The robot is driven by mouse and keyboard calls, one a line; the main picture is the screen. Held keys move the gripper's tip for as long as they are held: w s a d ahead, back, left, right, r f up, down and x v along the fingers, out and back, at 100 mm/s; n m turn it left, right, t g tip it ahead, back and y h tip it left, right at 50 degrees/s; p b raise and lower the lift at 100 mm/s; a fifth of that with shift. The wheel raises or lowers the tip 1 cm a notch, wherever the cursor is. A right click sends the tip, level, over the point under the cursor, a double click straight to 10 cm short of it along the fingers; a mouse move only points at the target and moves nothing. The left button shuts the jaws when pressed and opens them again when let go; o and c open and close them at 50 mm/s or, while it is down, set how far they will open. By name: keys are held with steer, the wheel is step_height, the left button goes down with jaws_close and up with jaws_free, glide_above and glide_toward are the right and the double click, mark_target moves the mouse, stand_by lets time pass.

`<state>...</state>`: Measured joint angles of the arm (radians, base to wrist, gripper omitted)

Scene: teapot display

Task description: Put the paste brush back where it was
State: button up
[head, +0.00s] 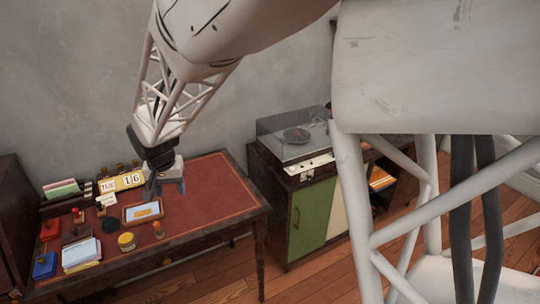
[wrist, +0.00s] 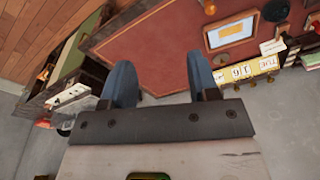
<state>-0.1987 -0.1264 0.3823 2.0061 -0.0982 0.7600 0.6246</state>
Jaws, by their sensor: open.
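My gripper (head: 170,188) hangs over the back middle of the red-topped desk (head: 205,192), just right of the calendar. Nothing is held. A small round yellow pot (head: 126,241) stands near the desk's front edge, left of a small brown knobbed item (head: 158,230). I cannot make out a paste brush for certain in either view.
A framed tray (head: 143,211) lies below the gripper, by the yellow calendar (head: 122,182). Papers (head: 82,253), a blue box (head: 44,265) and a red item (head: 50,230) crowd the left. The desk's right half is clear. A record player (head: 295,137) tops a cabinet at right.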

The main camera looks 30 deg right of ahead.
steer(key=s+d+r+n, duration=0.1)
steer(key=s+d+r, duration=0.35)
steer(key=s, duration=0.35)
steer(key=s+d+r+n, duration=0.1)
steer(key=s+d+r, duration=0.3)
steer(key=s, duration=0.5)
steer(key=s+d+r+n+t, duration=0.1)
steer(key=s+d+n, duration=0.1)
steer(key=s, duration=1.3)
steer(key=shift+d+r, duration=0.3)
steer(key=shift+d, duration=0.2)
